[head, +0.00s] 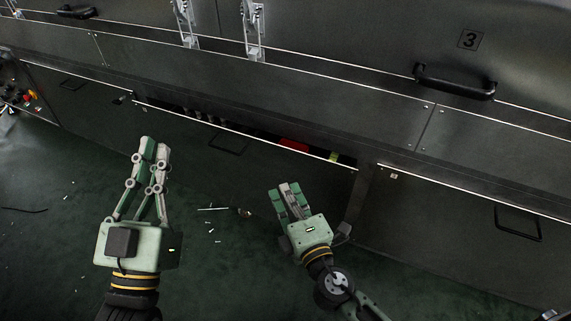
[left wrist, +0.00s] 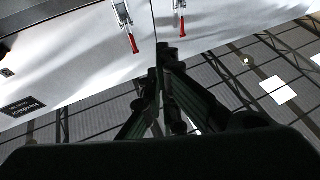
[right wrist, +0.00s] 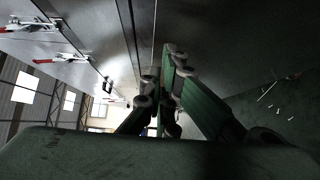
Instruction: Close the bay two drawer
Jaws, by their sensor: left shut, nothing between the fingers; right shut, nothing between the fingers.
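The bay two drawer (head: 270,162) is the dark middle drawer in the head view. It is partly open: a dark gap runs behind its top edge, and a red item (head: 293,146) and a yellow-green item (head: 334,157) show inside. Its loop handle (head: 228,145) is on the front. My left gripper (head: 153,142) is shut and empty, in front of the drawer's left part. My right gripper (head: 285,187) is shut and empty, near the drawer front's right part; I cannot tell whether it touches.
The bay three drawer (head: 450,215) at right looks shut, with its own loop handle (head: 518,222). A black handle (head: 455,82) and metal latches (head: 254,32) are on the panels above. Small white scraps and a thin tool (head: 215,209) lie on the green floor.

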